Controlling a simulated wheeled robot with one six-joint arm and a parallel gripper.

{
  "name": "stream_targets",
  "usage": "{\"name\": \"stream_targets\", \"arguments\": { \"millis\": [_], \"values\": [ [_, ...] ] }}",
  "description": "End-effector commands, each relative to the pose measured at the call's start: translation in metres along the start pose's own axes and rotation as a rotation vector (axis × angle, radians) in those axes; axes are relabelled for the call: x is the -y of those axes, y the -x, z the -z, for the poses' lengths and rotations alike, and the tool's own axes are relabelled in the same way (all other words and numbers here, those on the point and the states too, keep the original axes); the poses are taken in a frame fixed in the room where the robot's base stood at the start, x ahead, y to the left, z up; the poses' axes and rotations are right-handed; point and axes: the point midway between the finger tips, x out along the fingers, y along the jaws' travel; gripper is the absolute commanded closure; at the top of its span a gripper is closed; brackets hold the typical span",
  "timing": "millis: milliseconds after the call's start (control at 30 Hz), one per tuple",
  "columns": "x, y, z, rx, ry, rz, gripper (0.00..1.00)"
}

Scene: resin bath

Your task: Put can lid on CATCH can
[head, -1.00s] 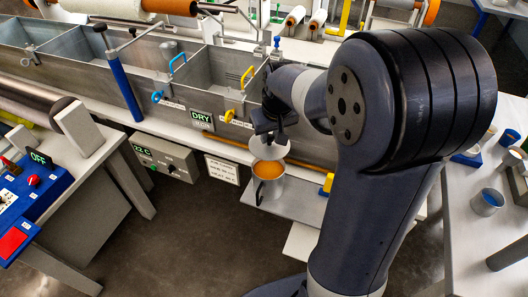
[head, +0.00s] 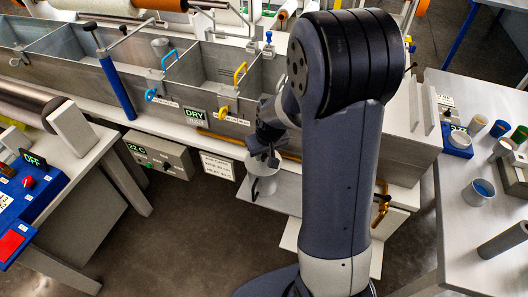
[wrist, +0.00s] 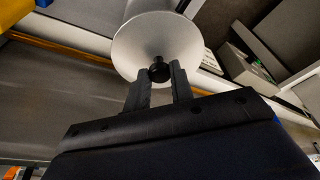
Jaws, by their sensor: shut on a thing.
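The can lid (wrist: 150,40) is a pale round disc with a black knob (wrist: 159,69). My gripper (wrist: 160,78) is shut on that knob in the wrist view. In the head view the gripper (head: 266,156) is low over the grey can (head: 264,186), which stands upright on a small shelf below the tank's front. The lid (head: 262,168) covers the can's mouth, so the contents are hidden. I cannot tell whether the lid touches the rim all round. No label on the can is readable.
A long metal tank (head: 120,75) with a DRY display (head: 195,115) runs behind the can. A white placard (head: 217,166) hangs left of it. A brass valve (head: 381,206) sits right of my arm. A side table (head: 470,245) with several cups stands at the right.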

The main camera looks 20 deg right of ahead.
Motion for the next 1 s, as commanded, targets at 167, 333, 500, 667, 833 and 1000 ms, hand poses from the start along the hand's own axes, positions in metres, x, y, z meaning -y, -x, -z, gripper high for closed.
{"name": "stream_targets", "arguments": {
  "millis": [167,333,500,667,833,1000],
  "values": [
    [0.000,-0.001,-0.001,0.002,0.000,0.000,0.66],
    [0.000,0.000,-0.001,0.002,0.000,0.000,0.56],
    [0.000,0.000,0.000,0.001,0.000,0.000,0.56],
    [0.000,0.006,0.000,0.000,-0.001,0.000,0.56],
    [0.000,0.028,0.001,-0.004,-0.001,0.000,0.56],
    [0.000,0.059,0.001,-0.005,-0.001,-0.001,0.56]
  ]
}}
